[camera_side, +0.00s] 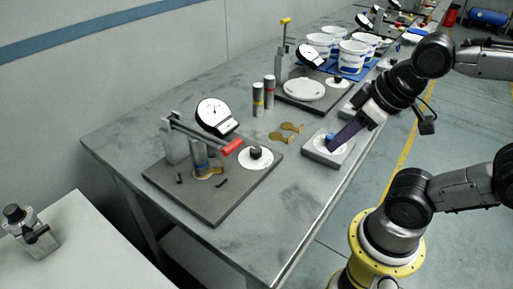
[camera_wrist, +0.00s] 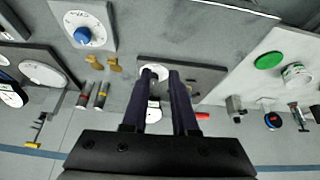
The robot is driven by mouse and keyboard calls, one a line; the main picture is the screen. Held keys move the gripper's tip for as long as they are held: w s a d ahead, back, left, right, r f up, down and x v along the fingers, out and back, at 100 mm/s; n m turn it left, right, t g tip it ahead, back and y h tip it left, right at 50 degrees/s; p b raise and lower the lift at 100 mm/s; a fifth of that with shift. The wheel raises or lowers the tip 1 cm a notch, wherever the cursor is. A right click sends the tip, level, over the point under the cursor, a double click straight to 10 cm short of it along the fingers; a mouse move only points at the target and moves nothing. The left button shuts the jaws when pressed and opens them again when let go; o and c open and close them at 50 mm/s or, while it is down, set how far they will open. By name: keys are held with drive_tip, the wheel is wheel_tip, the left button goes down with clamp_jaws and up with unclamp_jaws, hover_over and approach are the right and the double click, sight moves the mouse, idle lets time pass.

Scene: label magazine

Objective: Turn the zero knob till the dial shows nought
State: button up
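A white round dial (camera_side: 213,114) with a red needle stands tilted on the near dark plate; its reading is too small to tell. A black knob (camera_side: 255,153) sits on a white disc at that plate's right side. A blue knob (camera_side: 329,138) sits on a grey box with a white scale; it also shows in the wrist view (camera_wrist: 83,35). Which is the zero knob is not marked legibly. My gripper (camera_side: 333,149) overlaps the grey box in the side view. In the wrist view its two fingers (camera_wrist: 160,71) are apart, with the white disc partly between them and nothing visibly gripped.
The near plate also carries a red-handled lever (camera_side: 231,147) and a grey post. A second dial fixture (camera_side: 310,57) and white tubs (camera_side: 351,58) are behind.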

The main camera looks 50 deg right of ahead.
drive_tip(key=shift+o, duration=1.2)
drive_tip(key=shift+s+r+n, duration=0.1)
drive_tip(key=shift+n, duration=0.4)
drive_tip(key=o, duration=0.4)
drive_tip(key=w+r+n, duration=0.1)
drive_tip(key=r+n, duration=0.1)
drive_tip(key=w+r+n, duration=0.1)
drive_tip(key=r, duration=0.1)
drive_tip(key=shift+w+n+g, duration=0.3)
drive_tip(key=shift+w+n, duration=0.1)
drive_tip(key=n+g, duration=0.5)
drive_tip(key=n, duration=0.1)
hover_over(256, 149)
wheel_tip(256, 149, down, 3)
wheel_tip(256, 149, down, 15)
drive_tip(key=shift+d+r, duration=0.1)
clamp_jaws()
